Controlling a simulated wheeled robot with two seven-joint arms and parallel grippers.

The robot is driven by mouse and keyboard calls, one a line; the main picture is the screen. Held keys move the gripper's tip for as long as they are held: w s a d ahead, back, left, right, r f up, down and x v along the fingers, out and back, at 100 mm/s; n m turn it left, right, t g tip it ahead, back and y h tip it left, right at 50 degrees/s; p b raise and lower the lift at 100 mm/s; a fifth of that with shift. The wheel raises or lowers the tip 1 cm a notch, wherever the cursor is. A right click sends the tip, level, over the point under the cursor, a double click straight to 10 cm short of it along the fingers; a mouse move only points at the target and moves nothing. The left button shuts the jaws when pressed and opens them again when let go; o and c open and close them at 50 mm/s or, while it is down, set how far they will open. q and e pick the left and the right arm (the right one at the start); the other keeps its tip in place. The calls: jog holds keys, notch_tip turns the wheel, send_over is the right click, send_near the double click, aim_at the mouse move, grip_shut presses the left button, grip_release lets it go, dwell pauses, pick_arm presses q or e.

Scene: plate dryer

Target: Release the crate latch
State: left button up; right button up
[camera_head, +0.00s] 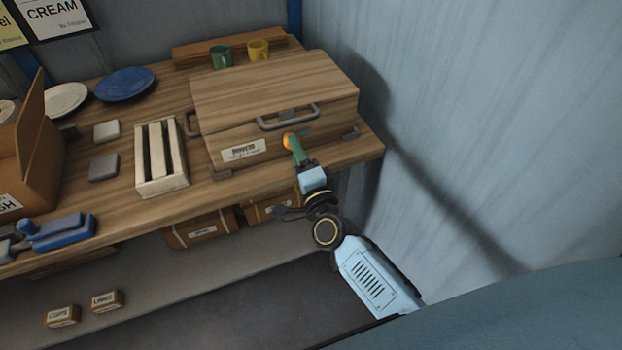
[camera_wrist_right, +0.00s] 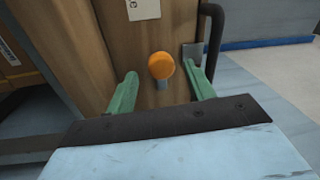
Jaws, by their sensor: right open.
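A wooden crate (camera_head: 275,88) with a closed lid stands on the right end of the wooden workbench. Its front carries a grey handle (camera_head: 288,117) and a printed label. An orange round knob (camera_wrist_right: 161,66) sits on the crate's front, and a small grey piece shows just below it; it also shows in the head view (camera_head: 288,141). My right gripper (camera_wrist_right: 160,88) has its green fingers open, one on each side of the knob and apart from it. In the head view the right gripper (camera_head: 297,150) is in front of the crate. My left gripper is not in view.
A slatted wooden rack (camera_head: 161,158) stands left of the crate. Green (camera_head: 221,56) and yellow (camera_head: 258,50) mugs stand behind it. A blue plate (camera_head: 125,84) and an open cardboard box (camera_head: 36,150) are further left. The wall (camera_head: 470,120) is close on the right.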

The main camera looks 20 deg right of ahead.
jog(key=s+f, duration=0.1)
jog(key=s, duration=1)
jog(key=shift+d, duration=0.15)
jog(key=shift+f, duration=0.15)
jog(key=s+f+n+g+y, duration=0.1)
jog(key=s+f+n+g, duration=0.25)
jog(key=f, duration=0.65)
jog(key=s+d+f+n+g, duration=0.1)
jog(key=s+f+n+g, duration=0.3)
jog(key=f, duration=0.6)
jog(key=s+f+n+g+y, duration=0.15)
jog(key=s+f+n, duration=0.3)
jog(key=f, duration=0.55)
jog(key=s+d+f+n+g+h, duration=0.1)
jog(key=s+d+f+n+g, duration=0.1)
jog(key=s, duration=0.6)
jog(key=s+d+f+n+g+h, duration=0.1)
jog(key=s+d+f+n+g, duration=0.1)
jog(key=s+f, duration=0.5)
jog(key=s+d+f+n+g+h, duration=0.1)
jog(key=s+d+f+g, duration=0.3)
jog(key=s, duration=0.6)
jog(key=shift+f+n+g, duration=0.6)
jog(key=shift+n+g, duration=0.1)
jog(key=shift+n, duration=0.1)
